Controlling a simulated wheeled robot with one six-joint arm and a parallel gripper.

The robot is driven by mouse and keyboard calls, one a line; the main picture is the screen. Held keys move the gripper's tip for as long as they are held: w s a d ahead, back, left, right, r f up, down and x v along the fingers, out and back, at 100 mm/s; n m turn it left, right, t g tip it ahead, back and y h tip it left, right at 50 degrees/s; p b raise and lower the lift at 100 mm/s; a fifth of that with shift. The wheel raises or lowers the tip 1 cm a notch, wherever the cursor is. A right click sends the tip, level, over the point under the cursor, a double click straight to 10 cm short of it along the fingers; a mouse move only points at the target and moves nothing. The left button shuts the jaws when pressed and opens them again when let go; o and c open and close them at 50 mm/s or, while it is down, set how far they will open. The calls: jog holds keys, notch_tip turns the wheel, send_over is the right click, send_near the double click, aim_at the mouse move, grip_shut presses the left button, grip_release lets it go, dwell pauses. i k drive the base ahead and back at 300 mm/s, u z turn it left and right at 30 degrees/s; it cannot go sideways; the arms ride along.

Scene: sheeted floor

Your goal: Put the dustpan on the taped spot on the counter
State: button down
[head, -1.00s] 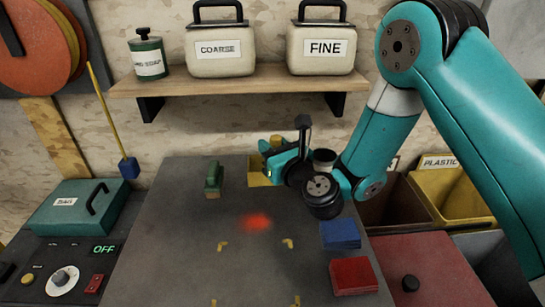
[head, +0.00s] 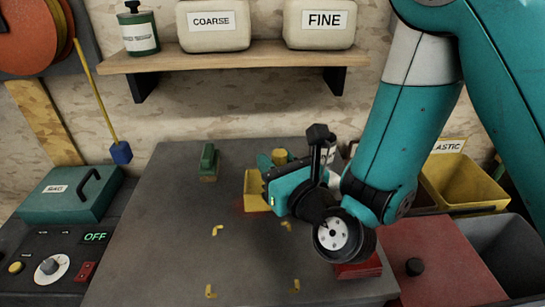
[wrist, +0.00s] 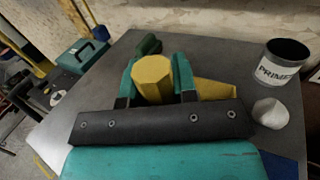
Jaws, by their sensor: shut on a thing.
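The yellow dustpan (head: 255,192) is at the back middle of the counter. Its thick faceted yellow handle (wrist: 152,80) stands between the two teal fingers of my gripper (head: 275,178) in the wrist view, and my gripper is shut on it. Part of the pan shows to the right of the fingers in the wrist view. I cannot tell whether the pan touches the counter. The taped spot, marked by yellow corner pieces (head: 217,230), lies bare in front of the dustpan, nearer the counter's front.
A green brush (head: 208,162) stands left of the dustpan. A PRIMER can (wrist: 284,62) and a pale lump (wrist: 270,112) are to the right in the wrist view. A red block (head: 360,269) is partly hidden by my arm.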

aim_at(251, 254)
jog(key=z, duration=0.05)
jog(key=k, duration=0.5)
jog(key=z, duration=2.65)
jog(key=k, duration=0.7)
jog(key=u, duration=1.65)
